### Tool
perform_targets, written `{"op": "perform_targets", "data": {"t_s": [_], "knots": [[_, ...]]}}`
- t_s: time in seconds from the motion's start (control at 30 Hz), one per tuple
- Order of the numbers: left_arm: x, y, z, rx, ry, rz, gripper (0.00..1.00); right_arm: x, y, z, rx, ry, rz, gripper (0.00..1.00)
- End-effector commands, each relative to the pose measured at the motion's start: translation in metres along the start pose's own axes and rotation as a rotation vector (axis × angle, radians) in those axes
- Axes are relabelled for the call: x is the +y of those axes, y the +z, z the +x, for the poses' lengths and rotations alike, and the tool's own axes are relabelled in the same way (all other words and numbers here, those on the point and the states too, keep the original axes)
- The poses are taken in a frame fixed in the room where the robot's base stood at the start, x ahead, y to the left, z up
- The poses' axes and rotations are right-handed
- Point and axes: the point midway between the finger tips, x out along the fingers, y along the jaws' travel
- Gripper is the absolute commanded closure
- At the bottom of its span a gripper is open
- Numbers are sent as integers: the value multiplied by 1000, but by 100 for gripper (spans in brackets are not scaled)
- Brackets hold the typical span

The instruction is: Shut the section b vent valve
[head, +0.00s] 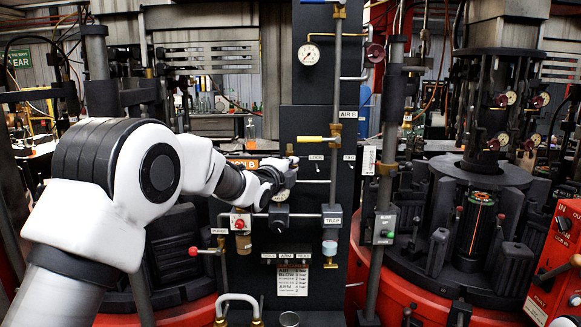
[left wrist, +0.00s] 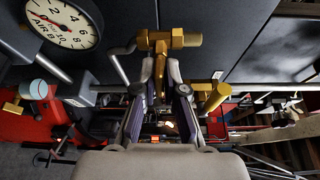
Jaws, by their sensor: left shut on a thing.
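My left gripper (head: 277,178) reaches in from the left to the dark section B panel (head: 312,115). In the left wrist view its fingers (left wrist: 161,92) are on both sides of a brass lever that hangs from a brass valve (left wrist: 165,40), and it is shut on this lever. I take this to be the vent valve. In the head view the gripper hides most of it; a small brass part (head: 290,150) shows just above the gripper. My right gripper is in neither view.
A yellow-handled AIR B valve (head: 315,139) sits close above the gripper. An AIR B gauge (left wrist: 62,20) is close beside it. A red-knobbed regulator (head: 240,221) and pipes lie below. Red-based moulding equipment (head: 478,228) stands at the right.

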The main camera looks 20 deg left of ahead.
Motion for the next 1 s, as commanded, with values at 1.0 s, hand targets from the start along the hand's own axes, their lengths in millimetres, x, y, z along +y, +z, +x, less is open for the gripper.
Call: {"op": "perform_targets", "data": {"t_s": [1.0], "knots": [[2,-1,-101,1,5,-1,67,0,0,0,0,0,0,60]]}}
